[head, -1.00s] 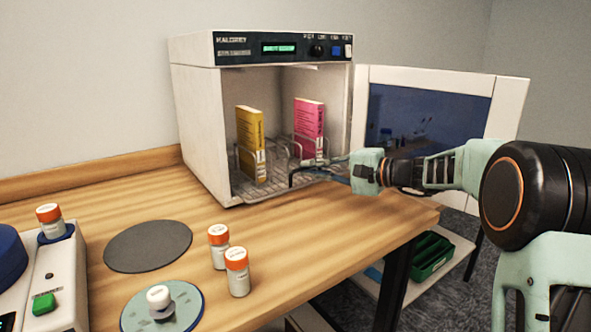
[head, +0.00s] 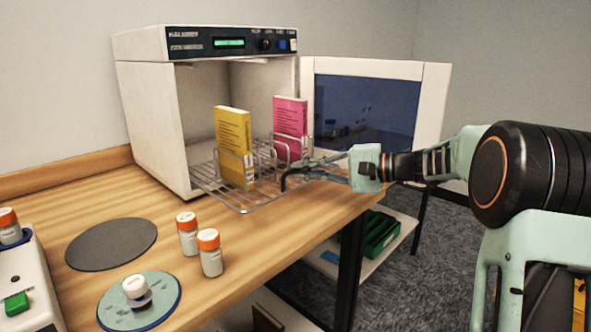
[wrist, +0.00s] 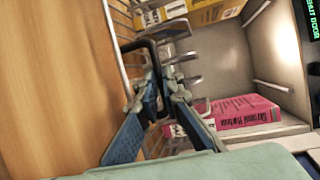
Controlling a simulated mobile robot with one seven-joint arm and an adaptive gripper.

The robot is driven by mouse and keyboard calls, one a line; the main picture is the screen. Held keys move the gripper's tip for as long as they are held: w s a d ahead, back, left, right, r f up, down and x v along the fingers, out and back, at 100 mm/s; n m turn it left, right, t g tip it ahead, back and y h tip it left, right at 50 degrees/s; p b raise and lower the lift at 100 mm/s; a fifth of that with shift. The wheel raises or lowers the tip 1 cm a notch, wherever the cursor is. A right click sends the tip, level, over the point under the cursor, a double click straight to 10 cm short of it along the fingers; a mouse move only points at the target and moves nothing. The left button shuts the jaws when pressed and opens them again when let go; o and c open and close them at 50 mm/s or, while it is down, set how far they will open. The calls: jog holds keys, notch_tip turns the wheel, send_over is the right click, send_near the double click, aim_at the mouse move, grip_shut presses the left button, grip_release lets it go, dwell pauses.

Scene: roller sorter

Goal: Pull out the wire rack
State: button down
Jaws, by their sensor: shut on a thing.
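The wire rack (head: 213,187) slides partly out of the white oven-like cabinet (head: 158,120), its front part over the wooden table. A yellow box (head: 233,140) and a pink box (head: 291,125) stand upright on it between wire holders. My gripper (head: 297,176) is at the rack's front right and shut on its dark handle. In the wrist view the fingers (wrist: 155,88) close around the dark handle bar (wrist: 143,46), with the yellow box (wrist: 165,12) and pink box (wrist: 243,111) beyond. The fingertips are partly hidden by the handle and finger linkage.
The cabinet door (head: 433,105) stands open to the right. Two orange-capped bottles (head: 211,256) stand on the table in front, near a dark round mat (head: 112,244) and a teal disc (head: 112,308). A green bin (head: 382,232) is on a lower shelf.

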jog(key=shift+d, duration=0.15)
jog(key=c, duration=2.1)
grip_release()
jog(key=shift+s, duration=0.1)
jog(key=v, duration=1.2)
